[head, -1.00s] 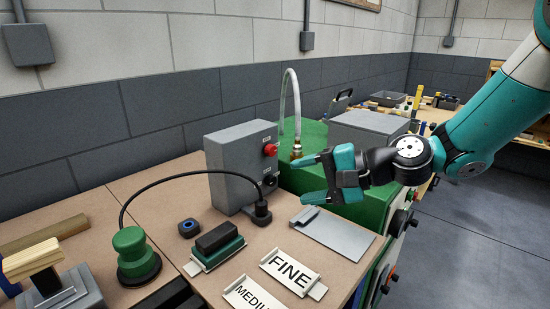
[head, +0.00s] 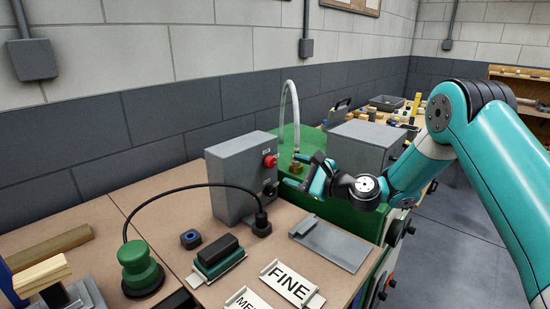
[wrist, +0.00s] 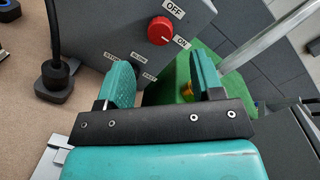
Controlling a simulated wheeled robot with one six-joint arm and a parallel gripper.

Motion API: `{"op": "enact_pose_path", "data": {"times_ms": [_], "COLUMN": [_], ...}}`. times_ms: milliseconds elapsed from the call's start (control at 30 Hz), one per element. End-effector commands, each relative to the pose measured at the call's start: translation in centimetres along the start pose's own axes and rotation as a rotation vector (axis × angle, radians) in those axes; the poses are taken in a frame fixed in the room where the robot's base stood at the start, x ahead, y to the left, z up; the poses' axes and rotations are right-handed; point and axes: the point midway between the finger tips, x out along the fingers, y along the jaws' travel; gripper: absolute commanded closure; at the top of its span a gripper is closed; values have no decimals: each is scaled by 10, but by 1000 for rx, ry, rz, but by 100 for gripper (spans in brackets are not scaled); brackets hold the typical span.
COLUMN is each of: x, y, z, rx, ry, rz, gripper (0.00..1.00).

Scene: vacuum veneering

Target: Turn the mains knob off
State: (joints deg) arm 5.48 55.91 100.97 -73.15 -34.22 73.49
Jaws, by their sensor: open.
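The red mains knob (head: 270,161) is on the front of the grey control box (head: 232,185). In the wrist view the red knob (wrist: 160,31) has an OFF label above it and an ON label beside it. Its pale pointer mark faces ON. My gripper (head: 298,171) is open and empty, just right of the box face. In the wrist view my fingers (wrist: 160,68) are spread, with the knob ahead of their gap and apart from them. A dark lower knob is partly hidden behind my fingers, among small labels.
A black plug and cable (head: 261,224) stand at the box's foot. A grey plate (head: 330,243), a sanding block (head: 218,252) and label plates lie on the bench.

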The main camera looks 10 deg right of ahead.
Motion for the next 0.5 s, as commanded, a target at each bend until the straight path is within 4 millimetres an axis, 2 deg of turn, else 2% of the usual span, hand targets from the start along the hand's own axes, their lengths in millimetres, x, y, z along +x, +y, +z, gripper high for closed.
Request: {"op": "enact_pose_path", "data": {"times_ms": [33,200,333,500], "x": [13,45,60,69], "y": [-1,-1,0,0], "z": [4,3,1,0], "rx": [-3,-2,-2,-1], "ry": [-5,-3,-1,0], "rz": [1,0,1,-1], "gripper": [39,39,39,39]}}
